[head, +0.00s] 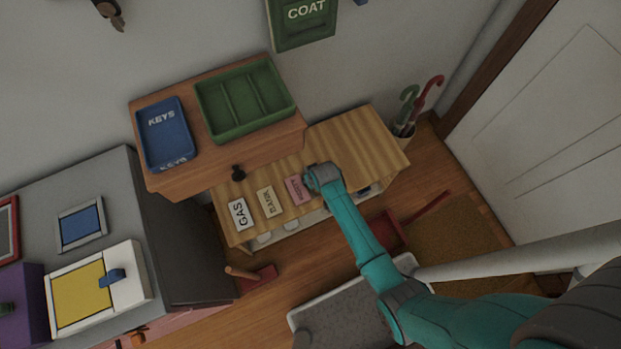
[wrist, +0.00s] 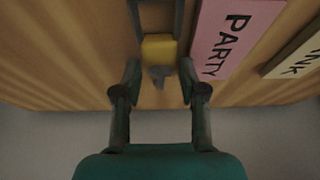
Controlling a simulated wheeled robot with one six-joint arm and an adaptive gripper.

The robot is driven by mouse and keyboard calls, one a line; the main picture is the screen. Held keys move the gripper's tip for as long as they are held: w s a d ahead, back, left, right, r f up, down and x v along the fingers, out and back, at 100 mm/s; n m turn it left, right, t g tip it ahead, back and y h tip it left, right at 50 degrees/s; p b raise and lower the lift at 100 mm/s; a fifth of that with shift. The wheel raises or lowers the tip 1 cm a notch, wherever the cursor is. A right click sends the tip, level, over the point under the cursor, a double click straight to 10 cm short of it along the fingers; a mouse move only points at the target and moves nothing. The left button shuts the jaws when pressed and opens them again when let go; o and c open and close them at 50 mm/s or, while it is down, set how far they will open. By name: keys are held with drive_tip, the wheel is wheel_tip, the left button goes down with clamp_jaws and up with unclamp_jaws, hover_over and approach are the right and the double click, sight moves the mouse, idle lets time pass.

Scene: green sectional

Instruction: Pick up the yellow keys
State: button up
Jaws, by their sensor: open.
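The yellow keys (wrist: 160,47) lie on the wooden surface in the wrist view, with a yellow block-like head and a small grey part pointing toward my gripper (wrist: 159,72). My gripper is open, with one finger on each side of the grey part. The fingers look apart from it, and nothing is clearly held. In the head view my gripper (head: 313,178) is over the wooden shelf top (head: 362,140). The keys cannot be made out there.
A pink PARTY card (wrist: 226,35) lies right of the keys. GAS (head: 239,214) and other cards line the shelf's front edge. A raised wooden cabinet carries a blue KEYS tray (head: 165,140) and a green tray (head: 243,102). An umbrella stand (head: 402,130) is at the right.

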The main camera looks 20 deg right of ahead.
drive_tip(key=shift+w+f, duration=0.2)
drive_tip(key=shift+f, duration=0.3)
clamp_jaws()
